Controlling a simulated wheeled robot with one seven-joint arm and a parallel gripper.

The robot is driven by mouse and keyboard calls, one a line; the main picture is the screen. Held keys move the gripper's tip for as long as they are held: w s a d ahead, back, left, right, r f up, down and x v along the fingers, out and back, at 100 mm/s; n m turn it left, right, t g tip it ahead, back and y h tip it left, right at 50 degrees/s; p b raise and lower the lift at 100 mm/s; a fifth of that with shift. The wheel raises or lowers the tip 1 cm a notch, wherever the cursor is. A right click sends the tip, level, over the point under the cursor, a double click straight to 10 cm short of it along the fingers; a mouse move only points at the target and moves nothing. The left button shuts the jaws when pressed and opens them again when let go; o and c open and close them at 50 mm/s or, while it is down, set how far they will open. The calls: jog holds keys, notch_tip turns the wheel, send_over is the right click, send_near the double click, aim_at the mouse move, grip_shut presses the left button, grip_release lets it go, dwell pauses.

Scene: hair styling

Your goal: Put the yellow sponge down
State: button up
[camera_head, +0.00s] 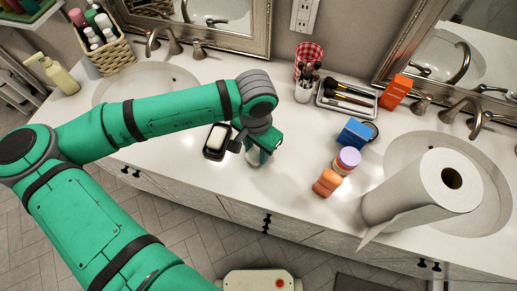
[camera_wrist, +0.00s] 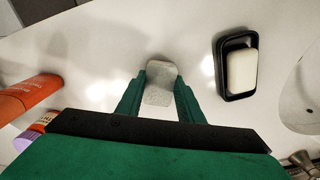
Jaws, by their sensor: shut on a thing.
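My gripper (camera_wrist: 160,82) is shut on a pale block (camera_wrist: 160,88), held between its two green fingers. The block looks whitish grey, with no clear yellow, so I cannot tell if it is the yellow sponge. In the head view my gripper (camera_head: 254,158) is over the counter near its front edge, and a pale bit of the block shows below it. I cannot tell whether the block touches the counter. No other yellow sponge is in view.
A black dish with white soap (camera_head: 216,139) sits just left of my gripper. To the right are an orange bottle (camera_head: 327,183), a purple-lidded jar (camera_head: 347,160) and a blue box (camera_head: 355,133). White counter (camera_head: 285,155) around my gripper is clear.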

aim_at(256, 154)
jog(key=shift+s+f, duration=0.1)
jog(key=shift+f, duration=0.3)
jog(key=shift+s, duration=0.3)
jog(key=shift+f, duration=0.2)
jog(key=o, duration=0.9)
jog(key=shift+w, duration=0.1)
jog(key=shift+o, duration=0.2)
jog(key=shift+r, duration=0.1)
notch_tip(256, 154, up, 12)
jog(key=shift+r, duration=0.15)
